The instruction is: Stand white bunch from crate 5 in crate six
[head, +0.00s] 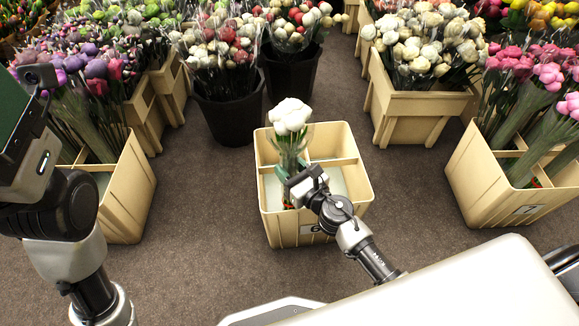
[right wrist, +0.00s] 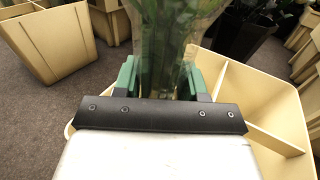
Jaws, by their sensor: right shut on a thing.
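A white bunch (head: 290,118) in a clear sleeve is upright in the left part of crate six (head: 358,196), a beige crate with dividers. My right gripper (head: 292,172) is shut on its sleeved stems. In the right wrist view the green fingers of my right gripper (right wrist: 163,78) clasp the sleeve of the white bunch (right wrist: 162,40) from both sides. The divider and wall of crate six (right wrist: 285,92) show to the right there. Whether the stems touch the crate floor is hidden. My left arm is at the left of the head view, but its gripper is not visible.
A beige crate with purple bunches (head: 128,195) stands at left. Crate 7 (head: 478,185) with pink bunches stands at right. Behind are black buckets (head: 232,121) and a beige crate of cream flowers (head: 410,110). Bare carpet surrounds crate six.

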